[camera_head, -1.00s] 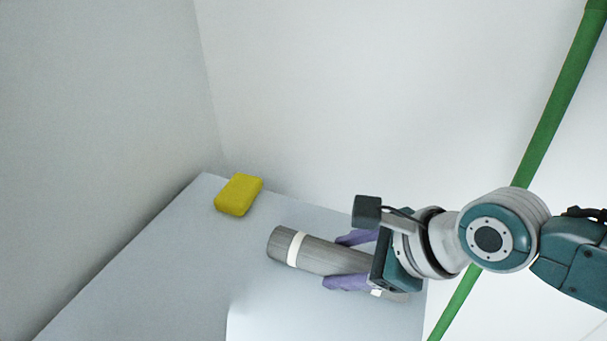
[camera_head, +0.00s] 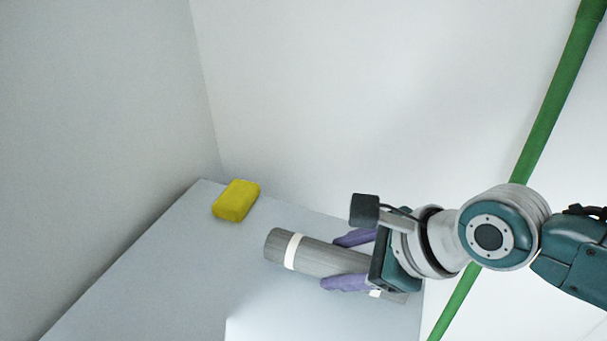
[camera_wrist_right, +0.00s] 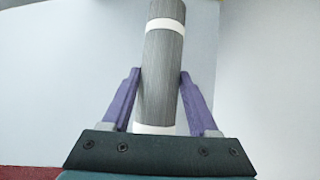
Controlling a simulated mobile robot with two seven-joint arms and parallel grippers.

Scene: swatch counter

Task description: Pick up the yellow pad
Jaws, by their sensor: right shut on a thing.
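The yellow pad (camera_head: 236,200) lies on the grey counter (camera_head: 160,270) near its far left corner, in the head view. It is not in the right wrist view. My right gripper (camera_head: 347,262) is to the right of the pad and apart from it. Its purple fingers are shut on a grey cylinder with white bands (camera_head: 310,256). In the right wrist view the cylinder (camera_wrist_right: 162,80) stands between the two fingers (camera_wrist_right: 159,90). My left gripper is not in view.
Pale walls rise behind and to the left of the counter, close to the pad. A green pole (camera_head: 552,105) runs diagonally behind my right arm. A paler patch (camera_head: 265,325) shows at the bottom of the head view.

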